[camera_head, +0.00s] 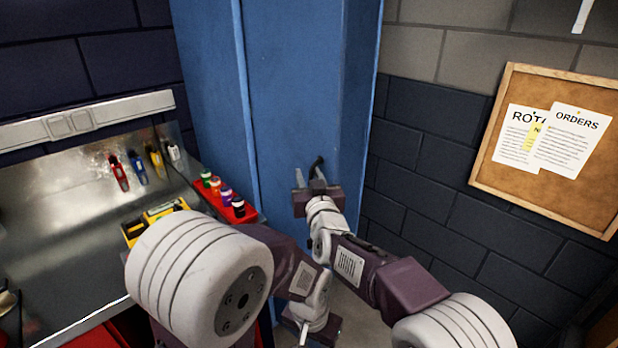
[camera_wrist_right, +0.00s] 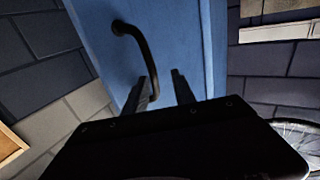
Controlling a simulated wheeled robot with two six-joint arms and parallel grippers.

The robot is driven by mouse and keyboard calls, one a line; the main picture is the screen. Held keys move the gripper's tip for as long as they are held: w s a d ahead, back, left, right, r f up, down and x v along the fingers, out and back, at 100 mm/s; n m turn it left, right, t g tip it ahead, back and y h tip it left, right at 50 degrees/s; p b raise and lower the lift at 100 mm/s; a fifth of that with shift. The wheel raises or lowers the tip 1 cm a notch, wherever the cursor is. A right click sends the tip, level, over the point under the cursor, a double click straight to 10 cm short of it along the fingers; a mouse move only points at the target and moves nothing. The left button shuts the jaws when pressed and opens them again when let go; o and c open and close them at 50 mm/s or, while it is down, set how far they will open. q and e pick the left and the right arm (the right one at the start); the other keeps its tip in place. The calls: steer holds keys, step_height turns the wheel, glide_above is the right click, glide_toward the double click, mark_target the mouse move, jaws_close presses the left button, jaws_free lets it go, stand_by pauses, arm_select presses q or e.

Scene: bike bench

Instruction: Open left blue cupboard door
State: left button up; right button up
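The blue cupboard door (camera_head: 290,90) stands tall in the middle of the head view and looks shut. Its dark curved handle (camera_head: 318,162) is partly hidden by my gripper; the right wrist view shows the handle (camera_wrist_right: 138,40) more fully. My right gripper (camera_head: 309,174) is at the handle. In the right wrist view its fingers (camera_wrist_right: 160,80) are apart, with the handle's lower end between them or just beyond; contact cannot be told. My left gripper (camera_head: 304,332) is low, at the bottom edge of the head view, partly cut off; its opening is unclear.
A metal workbench (camera_head: 60,220) on the left holds a red tray (camera_head: 245,216) of small bottles, close beside the cupboard. A dark brick wall (camera_head: 430,180) with a corkboard (camera_head: 490,160) stands at the right. A wheel (camera_wrist_right: 300,135) shows at the right wrist view's edge.

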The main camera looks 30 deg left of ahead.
steer(key=shift+d+f, duration=0.1)
steer(key=shift+f, duration=0.05)
steer(key=b+v, duration=0.5)
steer(key=v, duration=0.4)
